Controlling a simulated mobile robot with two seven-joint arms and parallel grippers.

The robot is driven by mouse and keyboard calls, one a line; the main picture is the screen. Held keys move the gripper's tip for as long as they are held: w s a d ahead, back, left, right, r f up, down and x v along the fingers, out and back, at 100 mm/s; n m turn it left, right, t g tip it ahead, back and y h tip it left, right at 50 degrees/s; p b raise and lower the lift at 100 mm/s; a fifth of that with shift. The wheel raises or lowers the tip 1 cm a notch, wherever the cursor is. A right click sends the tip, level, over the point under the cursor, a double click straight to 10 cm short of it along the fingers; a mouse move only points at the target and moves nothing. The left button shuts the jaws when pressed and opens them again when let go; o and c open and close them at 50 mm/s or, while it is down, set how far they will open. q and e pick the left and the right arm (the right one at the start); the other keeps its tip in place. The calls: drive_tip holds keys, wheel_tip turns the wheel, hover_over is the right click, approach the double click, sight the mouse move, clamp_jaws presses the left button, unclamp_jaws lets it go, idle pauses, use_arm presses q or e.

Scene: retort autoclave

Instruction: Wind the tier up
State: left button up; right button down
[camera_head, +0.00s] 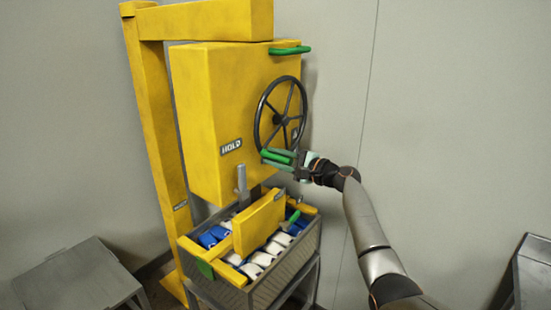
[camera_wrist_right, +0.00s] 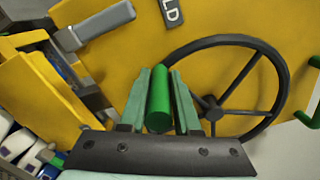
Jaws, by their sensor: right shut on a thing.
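The black handwheel (camera_head: 285,120) is on the face of the yellow hoist box (camera_head: 215,110). It also shows in the wrist view (camera_wrist_right: 213,113). A green handle (camera_head: 275,156) is at the wheel's lower left rim. My right gripper (camera_head: 281,155) is shut on it, and in the wrist view the green handle (camera_wrist_right: 158,100) lies between the two fingers. Below the box, a yellow plate (camera_head: 259,222) stands upright over the grey crate (camera_head: 285,272), under a grey rod (camera_head: 241,183). I cannot tell whether the plate is the tier. My left gripper is not in view.
White and blue packs (camera_head: 262,258) lie in the crate. A green bar handle (camera_head: 290,50) sticks out at the box's top right. A yellow post (camera_head: 157,140) stands at the left. Grey tables (camera_head: 78,275) are at lower left and right. The wall is close behind.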

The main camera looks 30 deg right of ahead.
drive_tip(key=shift+d+r, duration=0.2)
drive_tip(key=shift+r, duration=0.85)
drive_tip(key=c, duration=0.8)
unclamp_jaws()
drive_tip(key=shift+o, duration=0.7)
drive_tip(key=shift+f, duration=0.1)
drive_tip(key=shift+a+f, duration=0.1)
drive_tip(key=shift+a, duration=0.05)
drive_tip(key=shift+f, duration=0.15)
drive_tip(key=shift+s+d+f, duration=0.15)
drive_tip(key=shift+s+d, duration=0.05)
drive_tip(key=shift+s, duration=0.35)
drive_tip(key=b+v, duration=0.1)
drive_tip(key=v, duration=1)
drive_tip(key=shift+s+b, duration=0.25)
drive_tip(key=shift+b, duration=0.1)
